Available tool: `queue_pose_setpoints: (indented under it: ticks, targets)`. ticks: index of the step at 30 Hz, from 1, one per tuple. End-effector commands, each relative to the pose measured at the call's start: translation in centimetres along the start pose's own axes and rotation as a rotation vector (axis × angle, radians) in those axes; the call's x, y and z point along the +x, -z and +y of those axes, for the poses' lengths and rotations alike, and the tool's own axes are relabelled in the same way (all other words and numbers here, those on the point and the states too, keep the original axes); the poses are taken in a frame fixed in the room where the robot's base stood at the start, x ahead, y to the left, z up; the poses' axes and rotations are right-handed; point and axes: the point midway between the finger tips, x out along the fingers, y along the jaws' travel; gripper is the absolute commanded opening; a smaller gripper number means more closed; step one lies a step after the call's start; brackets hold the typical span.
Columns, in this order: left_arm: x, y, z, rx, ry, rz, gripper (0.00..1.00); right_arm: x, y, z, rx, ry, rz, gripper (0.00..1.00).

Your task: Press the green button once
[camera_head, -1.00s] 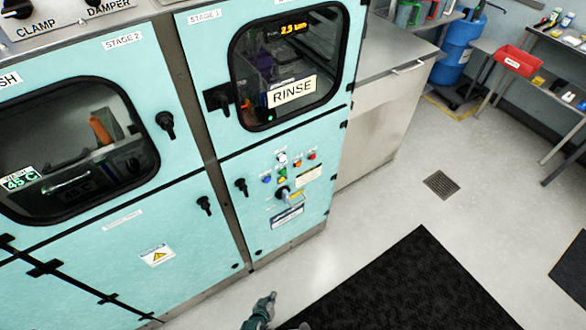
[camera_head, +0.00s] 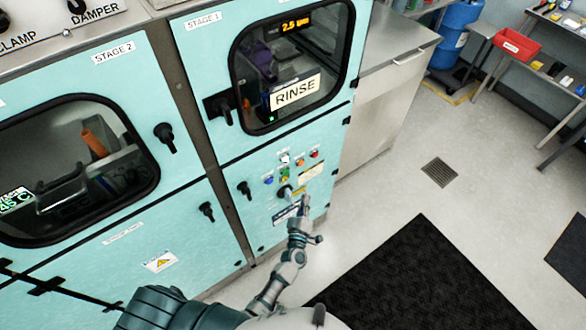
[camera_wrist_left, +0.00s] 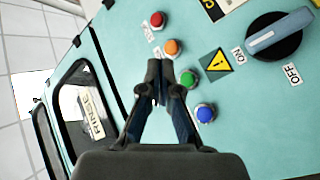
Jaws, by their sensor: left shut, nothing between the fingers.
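The green button (camera_head: 284,179) is on the teal panel below the rinse window, among several coloured buttons. In the left wrist view, the green button (camera_wrist_left: 190,78) shows just right of my fingertips, between the orange button (camera_wrist_left: 172,46) and the blue button (camera_wrist_left: 205,112). My left gripper (camera_head: 305,203) is raised in front of the panel, below and right of the green button in the head view. Its fingers (camera_wrist_left: 165,74) are shut and empty. I cannot tell any contact with the panel. My right gripper is not in view.
A rotary switch (camera_wrist_left: 280,36) and a yellow warning label (camera_wrist_left: 217,64) sit close to the buttons. A red button (camera_wrist_left: 157,19) is at the row's end. Black door handles (camera_head: 245,190) stick out to the left. A black mat (camera_head: 420,275) lies on the floor.

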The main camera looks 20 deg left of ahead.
Motion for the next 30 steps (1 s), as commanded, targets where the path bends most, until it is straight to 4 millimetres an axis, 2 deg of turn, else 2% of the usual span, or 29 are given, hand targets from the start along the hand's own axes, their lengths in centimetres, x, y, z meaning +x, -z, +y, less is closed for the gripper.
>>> queue_pose_setpoints:
  ticks: [4, 17, 30]
  targets:
    - [0.3, 0.9, 0.7, -0.02, -0.004, 0.024, 0.0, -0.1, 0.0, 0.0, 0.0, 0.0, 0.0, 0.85]
    - [0.7, 1.1, 0.4, -0.019, -0.004, 0.026, 0.0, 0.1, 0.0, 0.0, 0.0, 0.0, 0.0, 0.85]
    - [4.5, 3.9, -2.5, -0.018, -0.005, 0.025, 0.0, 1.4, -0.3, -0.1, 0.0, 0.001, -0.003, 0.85]
